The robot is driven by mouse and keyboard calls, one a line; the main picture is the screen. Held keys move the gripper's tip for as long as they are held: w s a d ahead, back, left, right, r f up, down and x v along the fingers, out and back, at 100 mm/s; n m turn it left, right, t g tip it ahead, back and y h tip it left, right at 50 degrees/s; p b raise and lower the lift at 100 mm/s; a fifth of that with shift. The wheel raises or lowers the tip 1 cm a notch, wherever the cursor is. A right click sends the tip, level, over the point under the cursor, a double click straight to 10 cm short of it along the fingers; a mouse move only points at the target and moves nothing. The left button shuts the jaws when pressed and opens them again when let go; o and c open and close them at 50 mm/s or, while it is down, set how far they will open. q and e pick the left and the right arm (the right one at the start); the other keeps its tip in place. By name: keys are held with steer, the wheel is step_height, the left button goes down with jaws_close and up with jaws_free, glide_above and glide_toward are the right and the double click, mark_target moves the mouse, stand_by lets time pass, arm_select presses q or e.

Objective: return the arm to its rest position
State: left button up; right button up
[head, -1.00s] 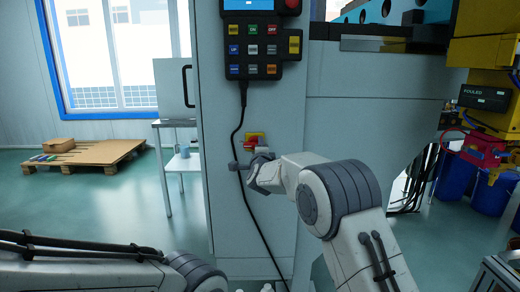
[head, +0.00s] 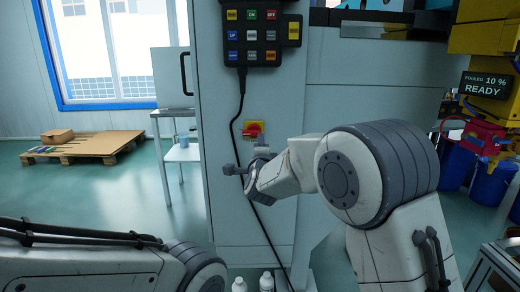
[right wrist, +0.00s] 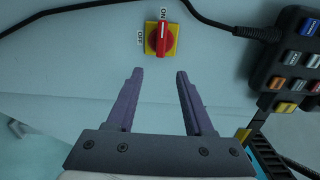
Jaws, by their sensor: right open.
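My right gripper (head: 246,158) is in front of the panel fixture (head: 225,205), just below a red rotary switch (head: 252,129) on a yellow plate. In the right wrist view the gripper (right wrist: 158,85) is open, with two purple fingers apart and nothing between them. The red switch (right wrist: 161,38) lies beyond the fingertips, clear of them, and its handle lines up with the ON label. My left arm (head: 90,270) enters from the lower left, and its gripper is outside the picture.
A button pendant (head: 263,35) hangs on the panel with a black cable (head: 238,115) running down past my right gripper. A display (head: 487,86) reads "FOULED 10 % READY". Bottles (head: 266,282) stand below. A pallet (head: 85,146) lies far left.

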steer(key=shift+s, duration=0.35)
steer(key=s+a+f+n+g+y, duration=0.25)
steer(key=s+n, duration=0.25)
steer(key=s, duration=0.3)
steer(key=s+a+f+n+g+y, duration=0.1)
steer(key=s+a+f+n+g, duration=0.3)
steer(key=s, duration=0.3)
steer(key=s+a+f+n+g+y, duration=0.2)
steer(key=s+f+n+g, duration=0.2)
steer(key=s+n, duration=0.3)
steer(key=s+d+f+n+g+h, duration=0.1)
steer(key=s+d+f+n+g, duration=0.2)
steer(key=s, duration=0.5)
steer(key=s+d+f+n+g+h, duration=0.1)
steer(key=s+d+n+g+h, duration=0.2)
steer(key=s, duration=0.6)
steer(key=s+d+f+n+g, duration=0.1)
steer(key=s+d+f+n, duration=0.2)
steer(key=s+d, duration=0.35)
step_height(320, 180, up, 26)
steer(key=s+a+p, duration=0.1)
steer(key=s+p, duration=0.1)
steer(key=p, duration=2.4)
